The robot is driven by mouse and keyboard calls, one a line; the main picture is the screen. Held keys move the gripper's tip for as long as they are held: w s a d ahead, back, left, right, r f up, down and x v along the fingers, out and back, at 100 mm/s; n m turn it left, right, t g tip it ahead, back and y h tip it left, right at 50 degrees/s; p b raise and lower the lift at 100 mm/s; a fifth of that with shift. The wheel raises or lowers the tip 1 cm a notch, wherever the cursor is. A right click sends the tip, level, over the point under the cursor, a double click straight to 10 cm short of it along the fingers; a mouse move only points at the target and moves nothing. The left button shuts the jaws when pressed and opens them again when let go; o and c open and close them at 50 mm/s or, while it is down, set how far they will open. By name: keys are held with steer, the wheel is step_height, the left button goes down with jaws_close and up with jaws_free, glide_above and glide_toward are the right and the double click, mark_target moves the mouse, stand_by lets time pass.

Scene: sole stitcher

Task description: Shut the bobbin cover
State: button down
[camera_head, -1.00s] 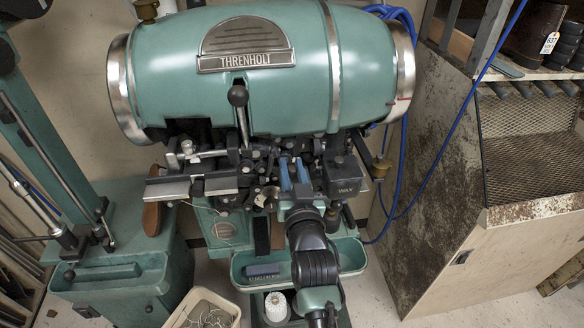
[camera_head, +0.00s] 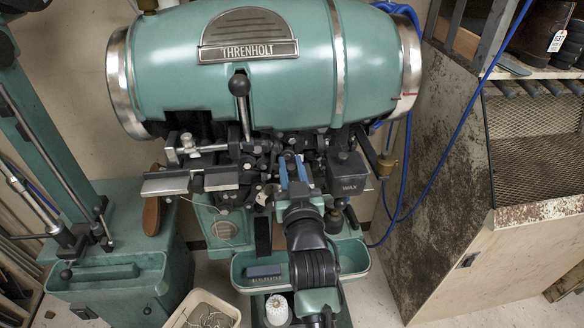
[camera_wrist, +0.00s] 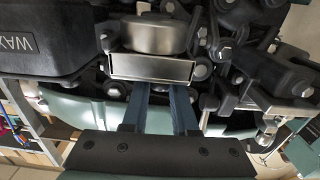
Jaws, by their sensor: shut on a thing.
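In the wrist view, a bright rectangular metal plate (camera_wrist: 150,69), which looks like the bobbin cover, sits in front of a rounded metal housing (camera_wrist: 152,35). The blue fingers of my gripper (camera_wrist: 158,88) reach the plate's lower edge, with a gap showing between them. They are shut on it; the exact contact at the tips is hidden. In the head view, my gripper (camera_head: 292,158) points into the dark mechanism under the green machine body (camera_head: 260,85). The cover cannot be made out clearly there.
A dark WAX box (camera_head: 348,172) stands close to the right of my gripper. Levers and a black-knobbed handle (camera_head: 239,86) crowd the left. A green tray (camera_head: 245,278) lies below my wrist. Blue cables (camera_head: 407,165) hang at the right, beside a stained cabinet (camera_head: 435,190).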

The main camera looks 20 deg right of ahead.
steer(key=c, duration=0.7)
jaws_free()
steer(key=shift+c, duration=0.2)
steer(key=shift+f, duration=0.1)
steer(key=shift+s+a+f, duration=0.1)
steer(key=shift+s+a, duration=0.05)
steer(key=shift+s, duration=0.4)
steer(key=b+v, duration=0.5)
steer(key=v, duration=0.7)
steer(key=shift+r, duration=0.2)
